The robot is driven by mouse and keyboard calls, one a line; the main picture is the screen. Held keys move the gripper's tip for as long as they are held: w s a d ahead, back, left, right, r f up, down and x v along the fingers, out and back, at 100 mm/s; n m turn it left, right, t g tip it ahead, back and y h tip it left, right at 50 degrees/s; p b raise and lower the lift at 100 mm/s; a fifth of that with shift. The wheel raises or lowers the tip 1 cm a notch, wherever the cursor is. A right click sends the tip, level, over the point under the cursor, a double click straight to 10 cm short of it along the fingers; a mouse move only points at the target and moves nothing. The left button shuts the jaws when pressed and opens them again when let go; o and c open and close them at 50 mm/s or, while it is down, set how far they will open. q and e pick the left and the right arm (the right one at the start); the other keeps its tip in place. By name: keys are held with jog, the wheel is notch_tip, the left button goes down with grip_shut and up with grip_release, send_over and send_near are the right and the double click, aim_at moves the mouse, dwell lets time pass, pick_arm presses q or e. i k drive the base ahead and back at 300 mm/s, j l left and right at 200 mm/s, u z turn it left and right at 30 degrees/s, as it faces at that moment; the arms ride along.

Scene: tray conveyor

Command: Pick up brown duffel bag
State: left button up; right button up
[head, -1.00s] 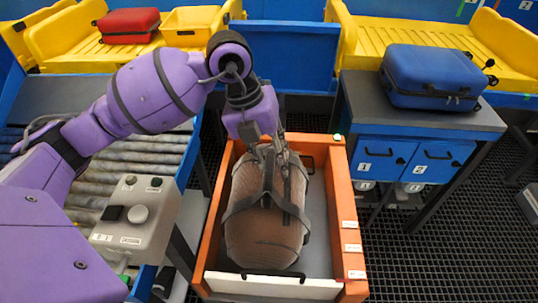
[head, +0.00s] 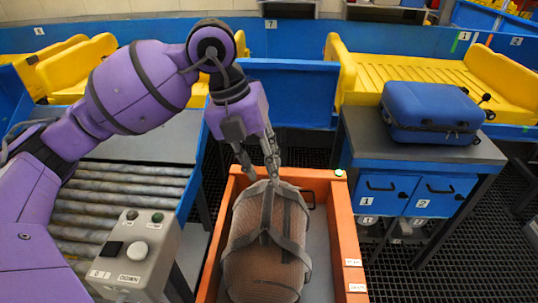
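The brown duffel bag (head: 255,268) lies lengthwise in an orange tray (head: 346,235), with dark grey straps across its top. In the head view its near end runs to the bottom edge of the picture. My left gripper (head: 260,174) is over the far end of the bag and points down. Its two fingers are spread apart with nothing visible between them. The tips are close to the bag's far end; whether they touch it is unclear. My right gripper is not in view.
Left of the tray are a roller conveyor (head: 130,178) and a grey control box (head: 137,252). On the right, a blue suitcase (head: 430,108) lies on a counter above two numbered blue drawers (head: 388,190). A blue panel (head: 290,90) stands behind the tray.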

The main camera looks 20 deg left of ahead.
aim_at(265, 257)
jog(key=k, duration=1)
